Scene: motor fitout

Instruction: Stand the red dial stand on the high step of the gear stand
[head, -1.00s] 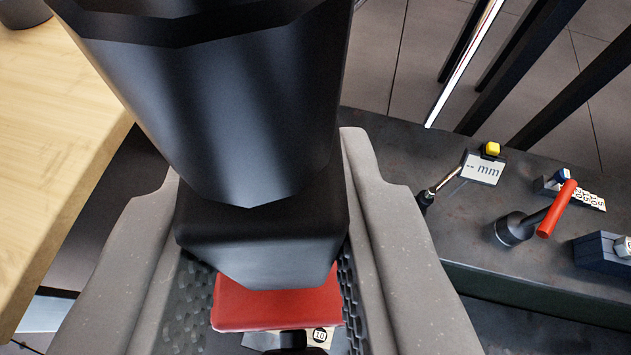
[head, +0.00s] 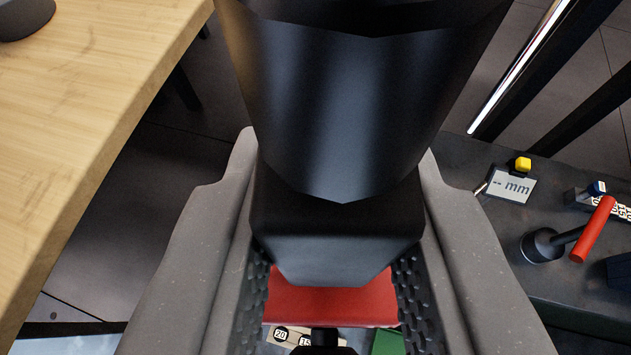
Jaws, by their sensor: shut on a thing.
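The red dial stand (head: 332,302) shows as a red piece at the bottom of the head view, between the black textured pads of my gripper (head: 332,315). My gripper is shut on it, with one grey finger on either side. A large black body in front hides much of the stand, so I cannot tell how it is tilted. The gear stand cannot be made out for sure. Cream number labels (head: 283,334) and a green surface (head: 388,343) show below the red piece at the bottom edge.
A wooden table (head: 95,105) fills the upper left. A dark bench on the right carries a mm display (head: 512,186) with a yellow knob, a red-handled tool (head: 594,228) and a labelled block (head: 578,197). Dark posts rise behind it. Floor shows between table and bench.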

